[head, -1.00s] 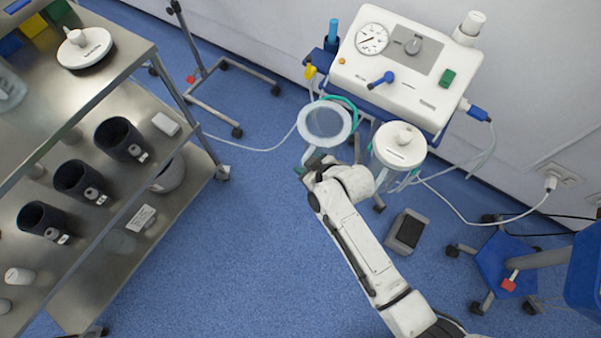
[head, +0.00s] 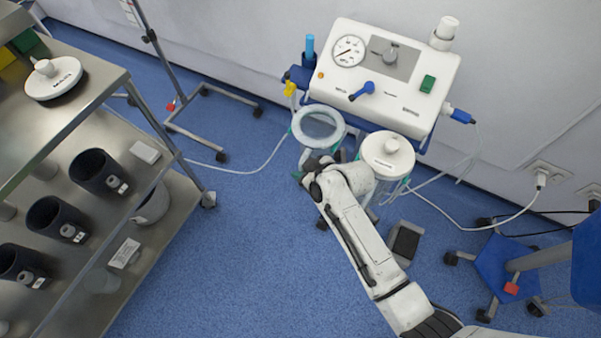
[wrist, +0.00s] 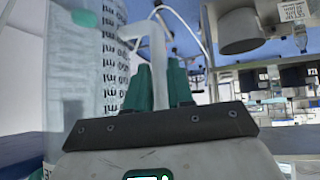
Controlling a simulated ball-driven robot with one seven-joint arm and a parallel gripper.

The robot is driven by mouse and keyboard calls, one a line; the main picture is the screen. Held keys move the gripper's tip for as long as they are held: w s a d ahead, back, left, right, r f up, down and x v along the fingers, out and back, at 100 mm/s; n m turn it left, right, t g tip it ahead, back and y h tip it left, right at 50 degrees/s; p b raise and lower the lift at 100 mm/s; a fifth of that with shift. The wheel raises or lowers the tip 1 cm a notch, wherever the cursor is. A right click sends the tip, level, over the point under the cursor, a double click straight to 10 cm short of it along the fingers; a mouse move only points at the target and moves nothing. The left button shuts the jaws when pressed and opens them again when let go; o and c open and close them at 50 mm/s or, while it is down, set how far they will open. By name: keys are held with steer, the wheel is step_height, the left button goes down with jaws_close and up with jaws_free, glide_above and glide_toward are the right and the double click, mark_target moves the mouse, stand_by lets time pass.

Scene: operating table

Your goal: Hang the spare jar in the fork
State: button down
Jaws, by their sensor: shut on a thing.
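The spare jar (head: 318,127) is a clear, open-topped jar with a pale rim, below the left front of the white suction unit (head: 385,70) in the head view. My gripper (head: 312,168) is at the jar's near side. In the wrist view, my gripper's green fingertips (wrist: 161,85) are shut on a pale upright tab beside the jar's graduated wall (wrist: 82,75). The jar looks about upright. A second jar (head: 388,155) with a white lid is under the unit's right front. The fork is hidden, and I cannot tell whether the jar touches it.
A steel shelf trolley (head: 110,205) with dark cups stands at the left. A foot pedal (head: 405,242) is on the floor right of my arm. A blue wheeled base (head: 500,265) is at the right. Hoses hang around the unit. The floor between trolley and arm is clear.

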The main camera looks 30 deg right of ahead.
steer(key=shift+w+f, duration=0.1)
steer(key=shift+f, duration=0.1)
steer(key=c, duration=0.9)
jaws_free()
steer(key=p+v, duration=0.2)
steer(key=v, duration=0.9)
steer(key=s+d+r+m+g+h+p, duration=0.1)
steer(key=s+r, duration=0.4)
steer(key=s, duration=0.6)
steer(key=s+d+r+m+g+h+p, duration=0.2)
steer(key=s+d+r+m+g+p, duration=0.2)
steer(key=s, duration=0.7)
steer(key=shift+s+r+m+g+h+p, duration=0.3)
steer(key=shift+r+g+p, duration=0.15)
steer(key=shift+g+p, duration=0.7)
